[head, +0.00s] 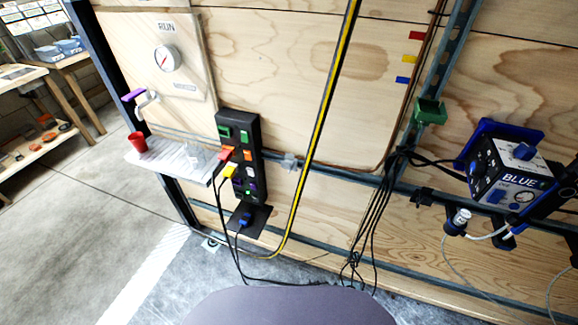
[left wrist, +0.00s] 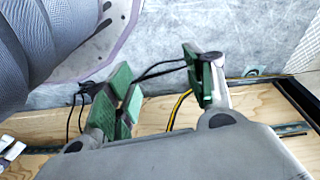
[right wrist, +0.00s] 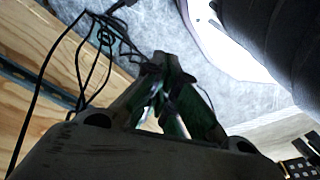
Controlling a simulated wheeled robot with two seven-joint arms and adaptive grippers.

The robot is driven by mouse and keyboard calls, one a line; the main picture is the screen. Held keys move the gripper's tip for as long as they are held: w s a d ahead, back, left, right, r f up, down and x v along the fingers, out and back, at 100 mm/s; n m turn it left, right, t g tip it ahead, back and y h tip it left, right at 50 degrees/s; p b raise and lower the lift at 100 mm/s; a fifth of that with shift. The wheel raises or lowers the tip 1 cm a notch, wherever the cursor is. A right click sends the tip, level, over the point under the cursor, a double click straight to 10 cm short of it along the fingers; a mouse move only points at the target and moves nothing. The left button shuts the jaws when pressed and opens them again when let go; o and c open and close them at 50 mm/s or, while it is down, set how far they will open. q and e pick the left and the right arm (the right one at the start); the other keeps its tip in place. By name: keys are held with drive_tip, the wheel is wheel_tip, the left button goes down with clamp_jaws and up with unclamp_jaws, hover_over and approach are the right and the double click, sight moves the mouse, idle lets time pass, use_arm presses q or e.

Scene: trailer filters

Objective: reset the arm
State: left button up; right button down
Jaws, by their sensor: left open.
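Neither of my grippers or arms shows in the head view. In the left wrist view my left gripper (left wrist: 163,88) has its green-padded fingers spread well apart, with nothing between them. Grey floor, black cables and a yellow-and-black cable lie beyond it. In the right wrist view my right gripper (right wrist: 160,72) has its fingers brought together at the tips. I see no object held in it. Black cables hang to the left of it, apart from the fingers.
A wooden wall carries a black power strip (head: 240,160) with coloured plugs, a gauge (head: 167,58) and a blue box (head: 508,170). Cables (head: 370,220) hang at the middle. The floor at left is open.

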use_arm(q)
drive_tip(key=s+a+p, duration=0.3)
drive_tip(key=s+p, duration=0.6)
drive_tip(key=s+a+r+g+p, duration=0.1)
drive_tip(key=s+a+p, duration=0.2)
drive_tip(key=s+p, duration=0.6)
drive_tip(key=shift+s+a+r+y, duration=0.2)
drive_tip(key=shift+s+a+y, duration=0.15)
drive_tip(key=shift+s, duration=0.4)
use_arm(e)
drive_tip(key=s+d, duration=0.3)
drive_tip(key=s, duration=0.6)
drive_tip(key=s+d+r+g, duration=0.1)
drive_tip(key=s+d, duration=0.2)
drive_tip(key=s, duration=0.7)
drive_tip(key=shift+s+d+r+h, duration=0.2)
drive_tip(key=shift+s+d+h, duration=0.1)
drive_tip(key=shift+h, duration=0.1)
use_arm(q)
drive_tip(key=shift+d+f, duration=0.1)
use_arm(e)
drive_tip(key=shift+f, duration=0.1)
use_arm(q)
drive_tip(key=shift+f+b, duration=2.2)
drive_tip(key=shift+f, duration=0.05)
use_arm(e)
drive_tip(key=shift+f, duration=2.25)
